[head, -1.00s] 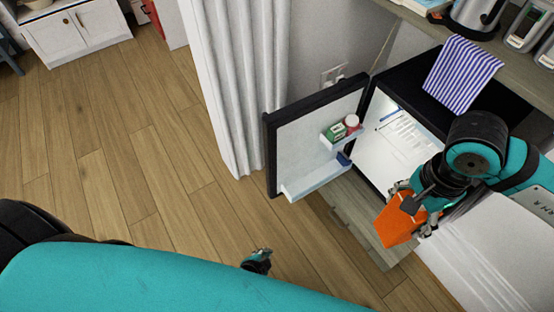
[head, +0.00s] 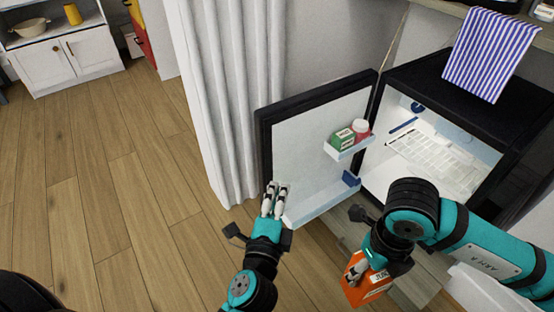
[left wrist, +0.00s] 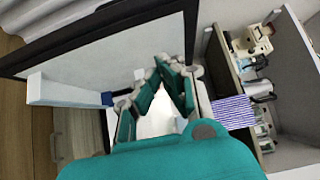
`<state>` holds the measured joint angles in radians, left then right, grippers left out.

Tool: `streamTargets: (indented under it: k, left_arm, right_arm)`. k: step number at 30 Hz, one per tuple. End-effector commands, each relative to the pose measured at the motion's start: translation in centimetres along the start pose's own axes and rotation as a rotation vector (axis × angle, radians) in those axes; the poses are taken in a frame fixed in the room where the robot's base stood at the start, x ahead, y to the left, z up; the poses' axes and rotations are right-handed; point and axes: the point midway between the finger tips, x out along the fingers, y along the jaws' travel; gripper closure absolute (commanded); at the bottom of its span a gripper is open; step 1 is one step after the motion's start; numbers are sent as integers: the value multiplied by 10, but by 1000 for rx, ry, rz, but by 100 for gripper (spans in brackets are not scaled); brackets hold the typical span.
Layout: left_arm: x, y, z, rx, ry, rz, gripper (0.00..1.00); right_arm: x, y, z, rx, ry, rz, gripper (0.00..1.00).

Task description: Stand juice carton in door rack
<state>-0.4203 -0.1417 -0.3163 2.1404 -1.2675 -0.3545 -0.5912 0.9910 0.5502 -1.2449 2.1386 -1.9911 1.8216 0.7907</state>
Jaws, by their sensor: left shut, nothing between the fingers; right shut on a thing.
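The orange juice carton (head: 369,290) is low in the head view, tilted, and cut by the bottom edge. My right gripper (head: 368,268) is shut on it, in front of the open fridge. The fridge door (head: 305,140) stands open to the left. Its lower door rack (head: 322,203) is a white shelf with a small blue item (head: 350,178) at its right end. My left gripper (head: 273,192) is shut and empty at the left end of that rack; I cannot tell whether it touches. The left wrist view shows its fingers (left wrist: 162,75) and the white rack (left wrist: 65,92).
An upper door rack (head: 350,150) holds a green box (head: 342,138) and a red jar with a white lid (head: 361,128). The lit fridge interior (head: 425,160) has wire shelving. A striped cloth (head: 488,55) hangs over the fridge top. A white curtain (head: 225,100) is behind the door.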

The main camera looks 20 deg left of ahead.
Motion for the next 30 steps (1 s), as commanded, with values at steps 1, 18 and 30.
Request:
streamTargets:
  k: [1,18,30]
  left_arm:
    - [5,-2,0,2,0,-3,100]
    - [106,0,11,4,0,-1,100]
    - [124,0,29,-1,1,2,100]
  right_arm:
    - [-2,0,0,1,-2,0,91]
    - [4,0,0,-2,-2,0,91]
    - [7,0,0,-2,-2,0,91]
